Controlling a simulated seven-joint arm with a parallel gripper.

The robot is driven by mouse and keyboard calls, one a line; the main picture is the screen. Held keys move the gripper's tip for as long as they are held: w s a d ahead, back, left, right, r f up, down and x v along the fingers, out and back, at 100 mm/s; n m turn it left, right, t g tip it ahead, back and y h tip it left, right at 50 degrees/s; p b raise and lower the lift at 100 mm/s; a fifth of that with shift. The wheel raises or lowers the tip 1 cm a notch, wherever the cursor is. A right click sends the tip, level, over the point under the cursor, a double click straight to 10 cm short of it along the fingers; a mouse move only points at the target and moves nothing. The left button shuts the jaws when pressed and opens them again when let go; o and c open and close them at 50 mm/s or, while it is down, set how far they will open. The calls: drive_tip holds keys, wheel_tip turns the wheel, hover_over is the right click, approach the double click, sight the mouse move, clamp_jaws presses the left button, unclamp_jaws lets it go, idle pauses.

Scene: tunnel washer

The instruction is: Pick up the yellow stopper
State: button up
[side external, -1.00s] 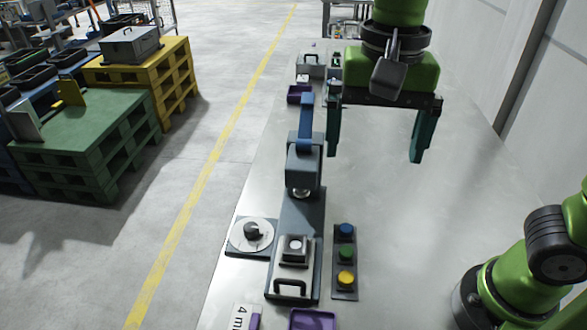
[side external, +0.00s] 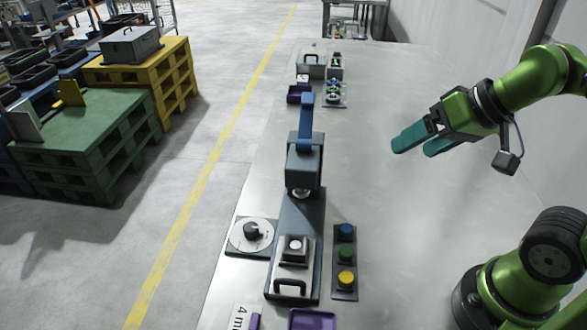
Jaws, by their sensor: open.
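The yellow stopper (side external: 346,279) is a small round piece at the near end of a dark narrow rack (side external: 345,295). A green stopper (side external: 346,253) and a blue stopper (side external: 346,230) sit in line behind it on the same rack. My gripper (side external: 416,146) is open and empty, with teal fingers pointing left. It is raised over the right part of the table, behind and to the right of the rack, well apart from the yellow stopper.
Left of the rack stands a blue-grey press (side external: 304,165) with a handled grey block (side external: 291,275) at its front. A dial (side external: 251,235) lies further left. Purple trays (side external: 313,319) are at the near edge. The table's right side (side external: 400,220) is clear.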

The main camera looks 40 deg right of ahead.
drive_tip(key=shift+c, duration=1.3)
